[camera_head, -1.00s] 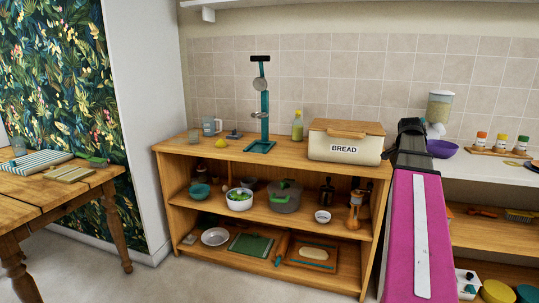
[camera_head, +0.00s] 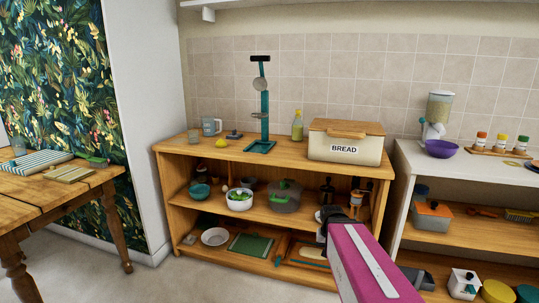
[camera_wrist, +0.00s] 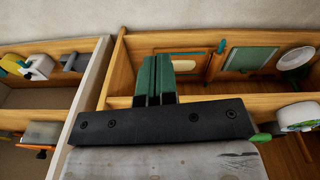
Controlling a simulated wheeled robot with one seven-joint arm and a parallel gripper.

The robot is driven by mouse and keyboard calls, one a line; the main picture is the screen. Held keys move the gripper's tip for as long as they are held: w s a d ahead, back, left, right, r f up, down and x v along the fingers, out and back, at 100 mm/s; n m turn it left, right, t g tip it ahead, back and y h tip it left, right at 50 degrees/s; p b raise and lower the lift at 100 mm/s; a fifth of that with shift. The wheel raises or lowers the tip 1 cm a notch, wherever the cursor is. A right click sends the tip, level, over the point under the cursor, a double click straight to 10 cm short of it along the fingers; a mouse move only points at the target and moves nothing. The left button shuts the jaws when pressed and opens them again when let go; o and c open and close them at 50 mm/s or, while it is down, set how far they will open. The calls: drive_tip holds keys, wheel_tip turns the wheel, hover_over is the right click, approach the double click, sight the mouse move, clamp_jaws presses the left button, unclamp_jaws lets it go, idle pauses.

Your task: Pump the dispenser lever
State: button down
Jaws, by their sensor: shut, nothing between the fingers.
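The dispenser (camera_head: 438,110), with a clear container of pale contents on a white body, stands on the white counter at right. A purple bowl (camera_head: 441,149) sits at its foot. A lever on it is too small to make out. A teal stand (camera_head: 264,105) with a dark top and round grey disc stands on the wooden cupboard. My gripper (camera_head: 328,213) is in front of the cupboard's shelves, well below and left of the dispenser. In the wrist view my gripper (camera_wrist: 156,75) shows its fingers together and empty. The dispenser is not in the wrist view.
A bread box (camera_head: 345,143) stands on the wooden cupboard's right end. Several spice jars (camera_head: 502,142) stand right of the bowl. The cupboard (camera_head: 180,170) and white shelf unit (camera_head: 401,190) have edges close to my arm. A wooden table (camera_head: 60,197) is at left.

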drive_tip(key=s+a+f+n, duration=0.2)
drive_tip(key=s+a+f, duration=0.1)
drive_tip(key=shift+s+a+f+g, duration=0.2)
drive_tip(key=shift+s+a+g, duration=0.15)
drive_tip(key=shift+s+g, duration=0.05)
